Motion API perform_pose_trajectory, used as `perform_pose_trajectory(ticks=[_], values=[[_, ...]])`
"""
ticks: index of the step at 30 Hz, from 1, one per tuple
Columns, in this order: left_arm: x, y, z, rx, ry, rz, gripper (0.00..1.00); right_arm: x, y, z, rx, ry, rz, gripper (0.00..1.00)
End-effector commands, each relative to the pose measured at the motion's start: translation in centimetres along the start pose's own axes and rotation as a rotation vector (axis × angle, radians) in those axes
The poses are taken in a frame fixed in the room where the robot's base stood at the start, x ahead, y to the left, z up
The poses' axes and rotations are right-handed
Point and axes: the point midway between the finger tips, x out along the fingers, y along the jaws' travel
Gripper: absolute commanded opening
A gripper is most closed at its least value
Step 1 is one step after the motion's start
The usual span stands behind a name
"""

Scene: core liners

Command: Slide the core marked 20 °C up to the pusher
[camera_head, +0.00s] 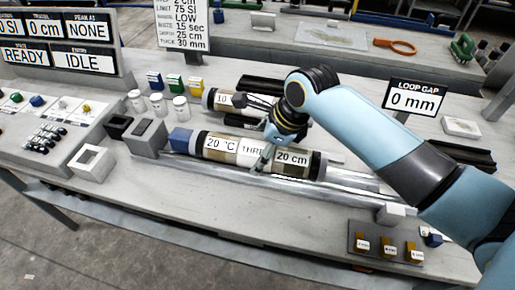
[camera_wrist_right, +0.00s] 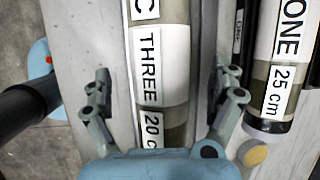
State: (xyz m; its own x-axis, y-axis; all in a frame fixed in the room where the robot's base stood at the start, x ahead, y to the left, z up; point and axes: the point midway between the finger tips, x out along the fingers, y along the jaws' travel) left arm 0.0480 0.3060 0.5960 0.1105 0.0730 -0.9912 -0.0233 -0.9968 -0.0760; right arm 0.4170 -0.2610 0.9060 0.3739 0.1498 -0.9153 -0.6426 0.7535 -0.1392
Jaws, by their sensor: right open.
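The core marked 20 °C (camera_head: 219,149) lies lengthwise in a metal trough along the bench front, with dark end caps. Its labels read 20 °C, THREE and 20 cm; it also shows in the right wrist view (camera_wrist_right: 160,65). A blue block (camera_head: 180,139), which looks like the pusher, is close to its left end in front of a grey housing (camera_head: 147,137). I cannot tell whether they touch. My right gripper (camera_wrist_right: 163,93) is open, with one finger on each side of the core around its middle; contact is not clear. My left gripper is not in view.
A second core (camera_wrist_right: 278,85), marked ONE and 25 cm, lies behind, partly hidden by my right arm. Several white jars (camera_head: 158,104) stand at the back left. A LOOP GAP sign (camera_head: 413,98) reads 0 mm. A tagged tray (camera_head: 386,243) sits at the front right.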

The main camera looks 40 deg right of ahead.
Motion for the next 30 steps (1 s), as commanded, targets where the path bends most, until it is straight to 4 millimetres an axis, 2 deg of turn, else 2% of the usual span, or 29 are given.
perform_pose_trajectory(ticks=[3,9,20,30], values=[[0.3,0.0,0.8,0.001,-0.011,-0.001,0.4,1.9,0.1,0.0,0.002,0.0,0.002,0.93],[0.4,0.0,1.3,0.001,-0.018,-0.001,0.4,3.6,0.0,0.0,-0.001,0.0,0.0,0.93],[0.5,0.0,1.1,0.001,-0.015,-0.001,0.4,4.0,0.0,0.0,-0.001,0.0,0.0,0.93],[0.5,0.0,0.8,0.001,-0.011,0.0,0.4,3.9,0.0,0.0,-0.001,0.0,0.0,0.48]])
